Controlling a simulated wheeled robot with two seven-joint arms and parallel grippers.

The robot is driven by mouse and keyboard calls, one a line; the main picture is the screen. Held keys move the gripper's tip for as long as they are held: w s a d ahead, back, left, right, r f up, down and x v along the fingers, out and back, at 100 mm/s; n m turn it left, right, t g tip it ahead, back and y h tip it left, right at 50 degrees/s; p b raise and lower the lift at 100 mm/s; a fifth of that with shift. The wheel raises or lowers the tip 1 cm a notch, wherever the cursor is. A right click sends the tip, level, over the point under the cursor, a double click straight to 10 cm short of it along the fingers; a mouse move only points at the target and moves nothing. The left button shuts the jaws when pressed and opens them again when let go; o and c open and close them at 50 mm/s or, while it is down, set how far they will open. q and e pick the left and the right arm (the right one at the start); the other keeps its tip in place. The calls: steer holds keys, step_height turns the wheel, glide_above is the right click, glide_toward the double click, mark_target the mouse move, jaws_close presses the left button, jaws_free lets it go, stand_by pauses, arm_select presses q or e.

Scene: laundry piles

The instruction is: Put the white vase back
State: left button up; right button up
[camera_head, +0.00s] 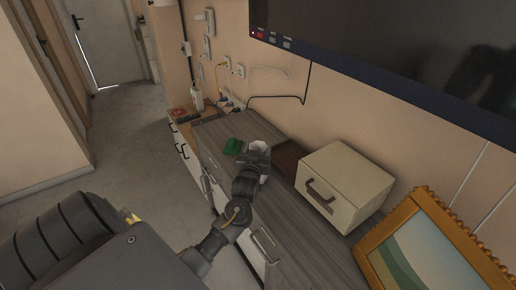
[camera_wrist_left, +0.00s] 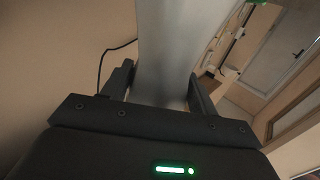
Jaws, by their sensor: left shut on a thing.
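The white vase (camera_wrist_left: 178,45) fills the middle of the left wrist view as a pale, tall, smooth shape between the two dark fingers. My left gripper (camera_wrist_left: 162,88) is shut on it. In the head view only a small white part of the vase (camera_head: 259,146) shows past my left gripper (camera_head: 257,158), which hides most of it. I cannot tell whether the vase touches the top. My right gripper is in neither view.
A green object (camera_head: 232,146) lies just left of the vase. To the right are a dark brown item (camera_head: 287,158), a cream drawer box (camera_head: 345,184) and a gold picture frame (camera_head: 425,250). A television (camera_head: 400,55) hangs above. Cables run along the wall.

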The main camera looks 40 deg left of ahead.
arm_select(q)
steer(key=o, duration=1.6)
steer(key=shift+f, duration=0.15)
steer(key=shift+c, duration=0.2)
steer(key=shift+r, duration=0.25)
steer(key=b+v, duration=0.1)
steer(key=v, duration=1.1)
steer(key=shift+b, duration=0.4)
steer(key=shift+f, duration=0.15)
